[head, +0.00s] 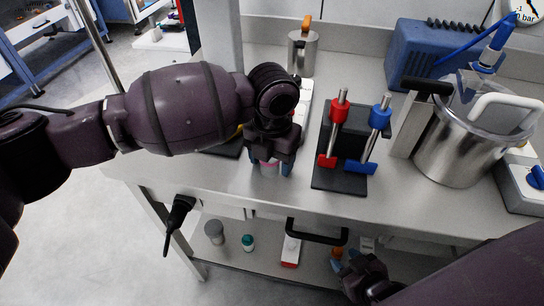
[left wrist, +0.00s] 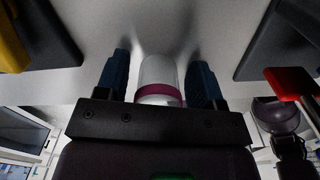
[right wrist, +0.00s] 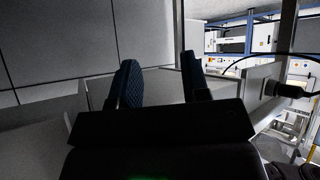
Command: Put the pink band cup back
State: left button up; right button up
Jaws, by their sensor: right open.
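The pink band cup (left wrist: 161,75) is whitish with a pink band and sits between the fingers of my left gripper (left wrist: 160,75) in the left wrist view. A narrow gap shows on each side of it, so the gripper looks open around it. In the head view, my left gripper (head: 270,168) points down at the bench near its front edge, and only a bit of the pink band cup (head: 268,164) shows. My right gripper (head: 345,261) is open and empty, low in front of the bench; it also shows in the right wrist view (right wrist: 163,80).
A black stand (head: 326,179) with red and blue handled tools is just right of my left gripper. A steel pot (head: 455,150) and blue box (head: 418,58) stand further right, a steel canister (head: 302,55) behind. Several small containers are on the lower shelf (head: 262,258).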

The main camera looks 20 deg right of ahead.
pick_arm(q)
jog(key=shift+r, duration=0.25)
notch_tip(320, 180, up, 12)
jog(key=p, duration=0.1)
jog(key=shift+p, duration=0.3)
jog(key=shift+f, duration=0.1)
dwell(0.5)
